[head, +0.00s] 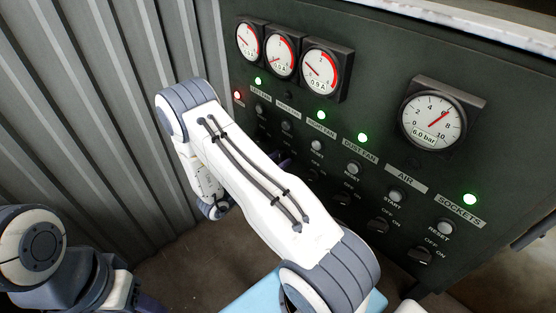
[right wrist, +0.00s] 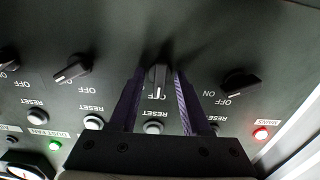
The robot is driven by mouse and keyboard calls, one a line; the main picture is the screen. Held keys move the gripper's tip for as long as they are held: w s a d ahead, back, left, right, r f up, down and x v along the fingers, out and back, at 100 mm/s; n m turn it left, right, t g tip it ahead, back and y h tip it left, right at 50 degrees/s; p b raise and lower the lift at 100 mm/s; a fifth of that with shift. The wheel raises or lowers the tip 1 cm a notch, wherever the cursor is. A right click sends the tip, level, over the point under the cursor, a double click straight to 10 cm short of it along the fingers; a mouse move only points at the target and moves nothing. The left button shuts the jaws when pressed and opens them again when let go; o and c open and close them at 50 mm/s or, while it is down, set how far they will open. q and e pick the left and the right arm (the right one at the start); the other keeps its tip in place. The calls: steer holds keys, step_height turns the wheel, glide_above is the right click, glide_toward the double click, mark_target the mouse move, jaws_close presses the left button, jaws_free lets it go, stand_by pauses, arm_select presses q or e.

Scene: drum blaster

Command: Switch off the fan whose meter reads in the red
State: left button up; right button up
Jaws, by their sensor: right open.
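Three small meters (head: 250,42) (head: 280,52) (head: 322,69) with red arcs sit at the panel's upper left; their needles are too small to read surely. The left fan lamp (head: 258,81), right fan lamp (head: 321,115) and dust fan lamp (head: 362,137) are green; the lamp between left and right fan looks dark. My right gripper (right wrist: 158,82) is open, with its purple fingers either side of the middle fan's knob (right wrist: 158,76). That knob's mark points straight down in the right wrist view; the neighbouring knobs (right wrist: 72,70) (right wrist: 240,80) are tilted. My left gripper is out of view.
The air gauge (head: 432,118) and sockets lamp (head: 470,199) are on the panel's right. A red mains lamp (right wrist: 260,133) is at the panel's other end. Reset buttons (right wrist: 93,122) sit close by the fingers. A corrugated wall (head: 90,100) stands left.

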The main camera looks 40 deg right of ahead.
steer(key=a+b, duration=0.1)
steer(key=a, duration=0.9)
steer(key=shift+s+a, duration=0.25)
steer(key=shift+s, duration=0.15)
